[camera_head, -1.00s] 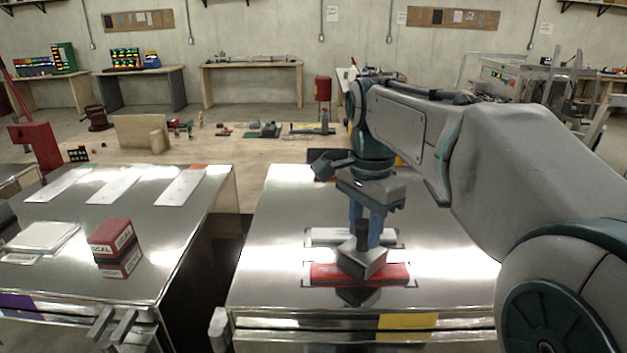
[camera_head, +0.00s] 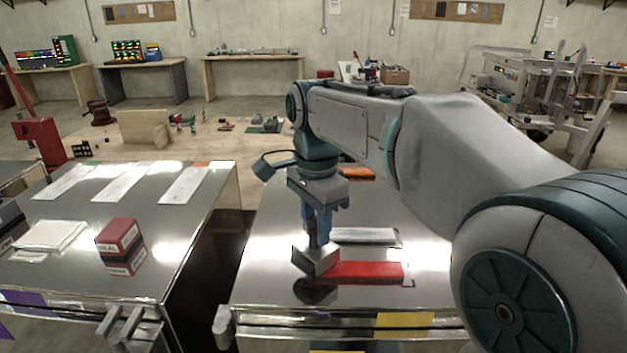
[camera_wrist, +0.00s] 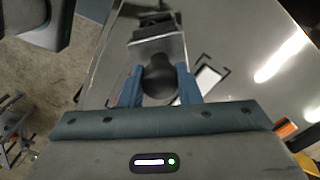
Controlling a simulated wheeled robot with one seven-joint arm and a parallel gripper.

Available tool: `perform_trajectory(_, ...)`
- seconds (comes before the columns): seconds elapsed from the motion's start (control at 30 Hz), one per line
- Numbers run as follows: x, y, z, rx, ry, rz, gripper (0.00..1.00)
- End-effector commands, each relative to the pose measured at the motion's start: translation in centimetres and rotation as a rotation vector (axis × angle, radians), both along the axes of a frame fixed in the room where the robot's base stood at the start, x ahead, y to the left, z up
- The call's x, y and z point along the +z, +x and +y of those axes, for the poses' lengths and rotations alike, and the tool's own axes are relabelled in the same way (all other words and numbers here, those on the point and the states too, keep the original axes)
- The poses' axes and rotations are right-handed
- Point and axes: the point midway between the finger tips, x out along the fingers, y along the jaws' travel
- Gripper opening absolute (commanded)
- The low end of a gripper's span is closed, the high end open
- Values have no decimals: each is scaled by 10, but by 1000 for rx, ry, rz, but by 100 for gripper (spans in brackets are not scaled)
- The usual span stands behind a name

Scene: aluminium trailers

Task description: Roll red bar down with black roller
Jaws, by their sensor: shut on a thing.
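My gripper (camera_head: 318,232) is shut on the knob of the black roller (camera_head: 314,261), which looks like a dark grey block with a black handle. In the wrist view the black knob (camera_wrist: 158,75) sits between the two blue fingers, with the block beyond it. The roller is at the left end of the red bar (camera_head: 365,271), which lies flat on the metal top. The block hides the bar's left end; I cannot tell whether it touches the bar. The red bar is not clearly visible in the wrist view.
A white bar (camera_head: 365,235) lies just behind the red one, and an orange bar (camera_head: 358,174) lies farther back. The shiny metal top (camera_head: 262,270) is clear to the left of the roller. Across a dark gap, another trailer carries a red box (camera_head: 120,240).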

Motion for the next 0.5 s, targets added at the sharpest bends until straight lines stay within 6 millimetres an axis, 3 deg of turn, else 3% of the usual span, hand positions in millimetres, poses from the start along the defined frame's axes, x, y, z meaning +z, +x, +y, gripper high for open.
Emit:
perform_trajectory(0.03, 20, 1, 0, -1, 2, -8, 9)
perform_trajectory(0.5, 60, 1, -3, -6, 1, -6, 9)
